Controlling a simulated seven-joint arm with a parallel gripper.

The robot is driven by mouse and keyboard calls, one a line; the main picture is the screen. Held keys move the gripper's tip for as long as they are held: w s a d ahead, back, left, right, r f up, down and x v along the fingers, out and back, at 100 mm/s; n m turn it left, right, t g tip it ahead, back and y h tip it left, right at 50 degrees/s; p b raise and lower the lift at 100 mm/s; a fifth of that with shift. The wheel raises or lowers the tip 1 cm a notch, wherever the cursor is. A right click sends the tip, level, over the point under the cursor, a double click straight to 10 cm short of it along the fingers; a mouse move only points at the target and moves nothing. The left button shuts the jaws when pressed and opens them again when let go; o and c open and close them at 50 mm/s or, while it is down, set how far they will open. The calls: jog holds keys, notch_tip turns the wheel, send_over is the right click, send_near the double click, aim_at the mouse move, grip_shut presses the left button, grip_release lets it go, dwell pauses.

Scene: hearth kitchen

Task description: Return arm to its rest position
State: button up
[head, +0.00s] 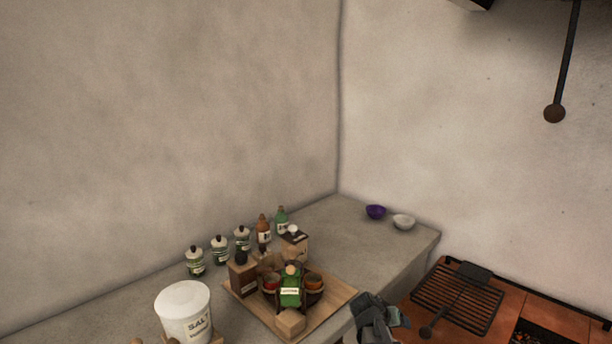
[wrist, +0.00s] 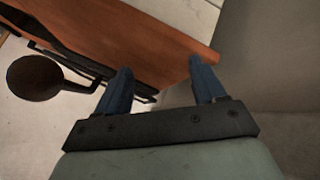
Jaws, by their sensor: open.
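My gripper (head: 378,318) shows at the bottom of the head view, at the counter's front edge between the wooden board and the grill. In the wrist view my gripper (wrist: 160,88) has its two blue-grey fingers spread wide with nothing between them. Beyond the fingers are the edge of the orange-brown hearth top (wrist: 150,40) and the side of the grey counter (wrist: 275,80). Most of my arm is out of the head view.
A wooden board (head: 345,292) with bottles and boxes lies left of my gripper. A white salt tub (head: 184,309) stands further left. A black grill (head: 458,296) with a round-knobbed handle (wrist: 34,78) is close on the right. Purple (head: 376,212) and white (head: 403,222) bowls sit behind.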

jog(key=s+a+f+n+g+y, duration=0.1)
jog(key=s+a+f+g+y, duration=0.15)
jog(key=s+f, duration=0.9)
jog(key=s+a+f+n+g+y, duration=0.15)
jog(key=s+f+g, duration=0.25)
jog(key=s+f, duration=0.8)
jog(key=s+a+f+g+y, duration=0.1)
jog(key=s+f, duration=0.4)
jog(key=s, duration=0.6)
jog(key=s+a+f+g+y, duration=0.2)
jog(key=s+a+f+g, duration=0.2)
jog(key=s, duration=0.8)
notch_tip(320, 180, down, 2)
jog(key=shift+s+a+f, duration=0.15)
jog(key=shift+s+a, duration=0.05)
jog(key=shift+a, duration=0.2)
